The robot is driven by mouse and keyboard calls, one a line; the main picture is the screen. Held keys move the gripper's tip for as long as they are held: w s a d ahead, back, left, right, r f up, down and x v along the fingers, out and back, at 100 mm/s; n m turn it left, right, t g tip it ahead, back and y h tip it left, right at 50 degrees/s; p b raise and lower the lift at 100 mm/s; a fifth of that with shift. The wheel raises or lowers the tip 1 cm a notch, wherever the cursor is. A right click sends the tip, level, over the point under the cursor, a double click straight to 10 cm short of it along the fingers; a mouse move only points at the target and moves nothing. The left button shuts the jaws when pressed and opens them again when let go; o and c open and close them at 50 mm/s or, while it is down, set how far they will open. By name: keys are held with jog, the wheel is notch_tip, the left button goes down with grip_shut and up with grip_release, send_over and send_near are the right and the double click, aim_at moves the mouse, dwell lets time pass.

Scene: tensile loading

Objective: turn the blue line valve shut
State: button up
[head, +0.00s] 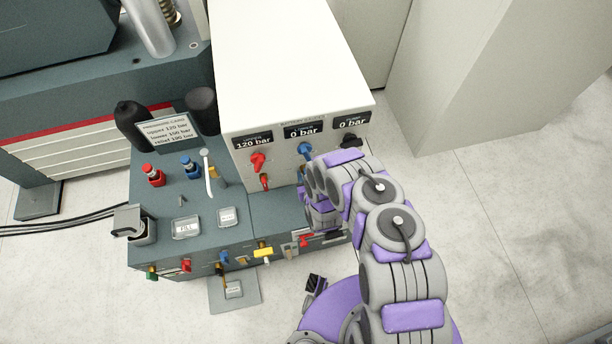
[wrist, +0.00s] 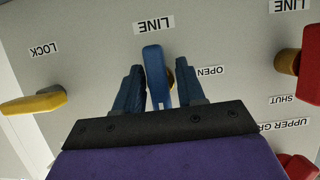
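The blue line valve's handle (wrist: 154,68) stands nearly upright in the wrist view, between a LINE label (wrist: 154,26) and my gripper. An OPEN label (wrist: 210,71) is just right of it; the lettering is upside down. My gripper (wrist: 160,82) has its two dark blue fingers either side of the handle. A narrow gap shows on the right; contact on the left is unclear. In the head view my arm reaches to the white cabinet's front (head: 285,145) and hides most of my gripper and this valve.
In the wrist view a yellow LOCK lever (wrist: 34,102) is at left and a red line lever (wrist: 310,65) at right, with another red part (wrist: 297,166) below it. In the head view, red (head: 258,161) and blue (head: 305,150) fittings sit under gauges. A dark bench (head: 160,220) carries bottles.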

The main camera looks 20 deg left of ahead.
jog(key=shift+o, duration=0.3)
jog(key=shift+s, duration=0.1)
jog(key=p+v, duration=0.5)
jog(key=v, duration=1.2)
